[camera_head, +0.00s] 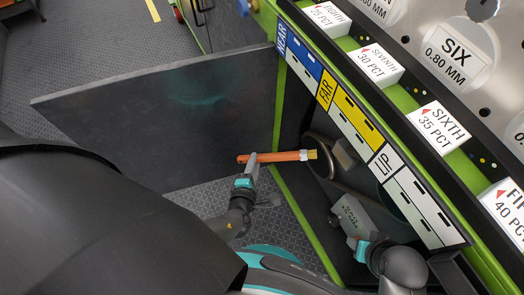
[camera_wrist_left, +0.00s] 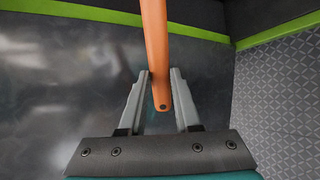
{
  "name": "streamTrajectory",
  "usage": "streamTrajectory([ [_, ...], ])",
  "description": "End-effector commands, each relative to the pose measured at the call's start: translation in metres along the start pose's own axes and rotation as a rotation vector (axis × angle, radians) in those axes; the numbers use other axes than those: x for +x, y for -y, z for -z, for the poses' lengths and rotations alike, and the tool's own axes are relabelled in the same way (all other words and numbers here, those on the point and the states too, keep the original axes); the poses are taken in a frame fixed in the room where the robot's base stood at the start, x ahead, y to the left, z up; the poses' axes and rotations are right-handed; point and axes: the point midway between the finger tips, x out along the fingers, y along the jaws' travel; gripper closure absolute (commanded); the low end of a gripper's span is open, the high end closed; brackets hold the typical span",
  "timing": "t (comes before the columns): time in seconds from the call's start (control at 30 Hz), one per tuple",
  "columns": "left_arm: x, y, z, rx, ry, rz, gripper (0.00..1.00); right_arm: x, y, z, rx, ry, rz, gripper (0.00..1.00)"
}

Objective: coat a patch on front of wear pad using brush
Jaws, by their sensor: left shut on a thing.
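The brush (camera_head: 275,156) has an orange handle, a pale ferrule and a yellowish bristle end pointing right. My left gripper (camera_head: 251,164) is shut on the handle near its left end. In the left wrist view the orange handle (camera_wrist_left: 156,45) passes between the fingertips of my left gripper (camera_wrist_left: 160,75). The bristles are out of that view. In the head view they are near a round dark rim under the rack; I cannot tell whether they touch anything. I cannot clearly pick out the wear pad. My right gripper (camera_head: 345,213) is at the lower right, its jaw gap unclear.
A large dark flat panel (camera_head: 150,110) stands at the left, beside the green-framed rack (camera_head: 285,185). White labelled blocks (camera_head: 441,125) sit along the rack. Its front carries NEAR, FAR and LIP labels. Patterned metal floor (camera_head: 110,40) is open at the upper left.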

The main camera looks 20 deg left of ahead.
Motion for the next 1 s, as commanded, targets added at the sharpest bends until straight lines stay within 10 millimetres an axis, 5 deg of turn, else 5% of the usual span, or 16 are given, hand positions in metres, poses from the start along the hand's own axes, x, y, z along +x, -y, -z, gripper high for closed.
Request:
streamTrajectory([
  [1.0,-0.019,-0.001,0.027,-0.002,0.001,-0.001,1.00,-0.005,0.000,0.002,0.000,0.000,0.000,0.50],
])
